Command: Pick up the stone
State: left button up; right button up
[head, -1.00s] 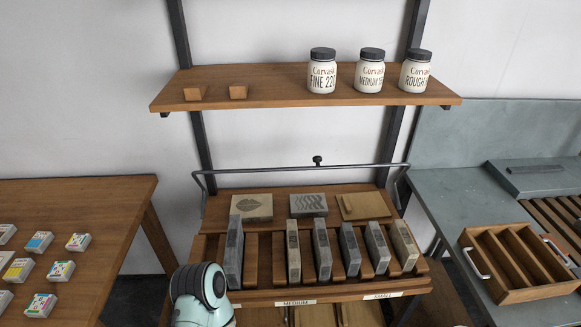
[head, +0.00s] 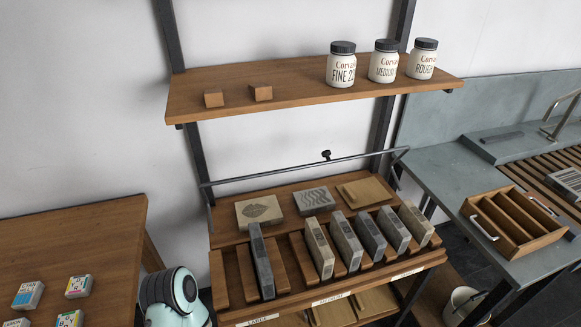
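Several stone slabs stand upright in the slots of a wooden rack. The leftmost is a dark grey stone (head: 262,262), taller than the others and alone in its section. To its right stand a beige stone (head: 319,248), a grey stone (head: 346,241), and more grey and beige ones. Flat stones lie on the ledge behind: one with a lips picture (head: 259,212) and one with a wavy pattern (head: 313,199). I cannot tell which stone is meant. Part of my arm shows at the bottom left of the rack; neither gripper is in view.
A shelf (head: 290,85) above holds three jars (head: 383,62) and two wooden blocks. A metal bar (head: 300,170) crosses above the rack. A table (head: 70,245) with small boxes stands left. A wooden crate (head: 515,225) sits on the grey counter (head: 440,195) at right.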

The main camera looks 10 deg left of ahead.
aim_at(421, 230)
jog(key=k+j, duration=0.1)
jog(key=j, duration=0.25)
jog(key=k+j, duration=0.1)
jog(key=j, duration=0.3)
jog(key=k+l, duration=0.1)
jog(key=k, duration=0.25)
jog(key=k+l, duration=0.1)
jog(key=k, duration=0.25)
